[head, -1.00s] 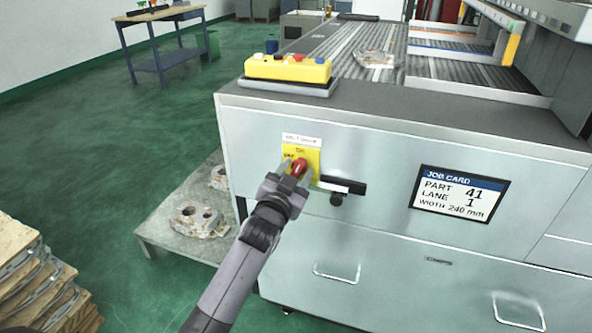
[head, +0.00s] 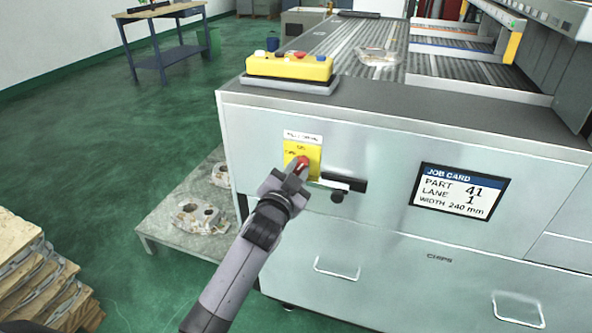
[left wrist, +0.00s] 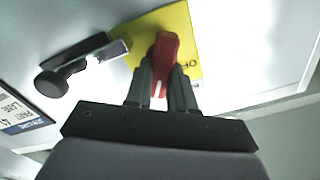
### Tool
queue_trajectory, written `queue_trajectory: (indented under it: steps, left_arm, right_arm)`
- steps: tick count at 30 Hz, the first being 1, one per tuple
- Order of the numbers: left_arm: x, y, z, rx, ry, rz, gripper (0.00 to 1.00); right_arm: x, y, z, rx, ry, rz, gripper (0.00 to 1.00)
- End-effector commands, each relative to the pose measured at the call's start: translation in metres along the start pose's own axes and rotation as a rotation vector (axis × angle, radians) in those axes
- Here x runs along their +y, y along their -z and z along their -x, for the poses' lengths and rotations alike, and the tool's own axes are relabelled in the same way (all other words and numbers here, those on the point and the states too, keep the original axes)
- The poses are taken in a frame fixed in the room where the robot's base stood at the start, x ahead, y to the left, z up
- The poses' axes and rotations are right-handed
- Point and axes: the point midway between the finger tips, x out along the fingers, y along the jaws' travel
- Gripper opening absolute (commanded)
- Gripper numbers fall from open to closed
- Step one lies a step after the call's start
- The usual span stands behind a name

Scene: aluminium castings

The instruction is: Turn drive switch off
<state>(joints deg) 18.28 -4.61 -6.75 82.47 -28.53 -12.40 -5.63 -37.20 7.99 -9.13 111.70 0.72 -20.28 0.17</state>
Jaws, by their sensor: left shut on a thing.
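The drive switch is a red handle (head: 303,163) on a yellow plate (head: 290,151) on the machine's front panel, under a small white label. The red handle also shows in the left wrist view (left wrist: 167,55), with part of the word "OFF" on the yellow plate (left wrist: 190,30) at its right. My left gripper (head: 297,170) is shut on the red handle; in the left wrist view its two fingers (left wrist: 162,85) stand on either side of it. The gripper hides part of the handle and plate in the head view. My right gripper is not in view.
A yellow button box (head: 288,68) stands on the machine top. A job card screen (head: 460,190) is further right. Castings lie on a low pallet (head: 160,232) at left.

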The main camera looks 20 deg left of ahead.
Motion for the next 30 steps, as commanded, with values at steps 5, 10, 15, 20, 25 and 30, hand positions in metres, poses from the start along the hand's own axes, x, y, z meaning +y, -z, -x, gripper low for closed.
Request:
queue_trajectory:
  steps: [5, 10, 15, 20, 25, 30]
  left_arm:
    - [0.0007, -0.0001, -0.0002, 0.0, 0.0, -0.162, 0.0]
    - [0.0019, -0.0007, -0.0003, 0.0, 0.0, -0.326, 0.0]
    - [0.0031, -0.0011, -0.0003, 0.001, 0.0, -0.488, 0.0]
    - [0.0038, -0.0017, -0.0003, 0.0, 0.0, -0.637, 0.0]
    - [0.0041, -0.0027, -0.0003, -0.001, 0.0, -0.781, 0.0]
    - [0.0048, -0.0029, -0.0003, 0.0, 0.001, -0.894, 0.0]
  right_arm:
    - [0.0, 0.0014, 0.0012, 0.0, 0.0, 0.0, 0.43]
    - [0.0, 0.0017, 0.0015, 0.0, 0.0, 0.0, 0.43]
    - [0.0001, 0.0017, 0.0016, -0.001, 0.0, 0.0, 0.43]
    - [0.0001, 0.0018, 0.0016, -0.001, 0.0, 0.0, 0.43]
    - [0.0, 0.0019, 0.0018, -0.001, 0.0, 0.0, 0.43]
    - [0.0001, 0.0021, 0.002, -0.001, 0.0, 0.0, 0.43]
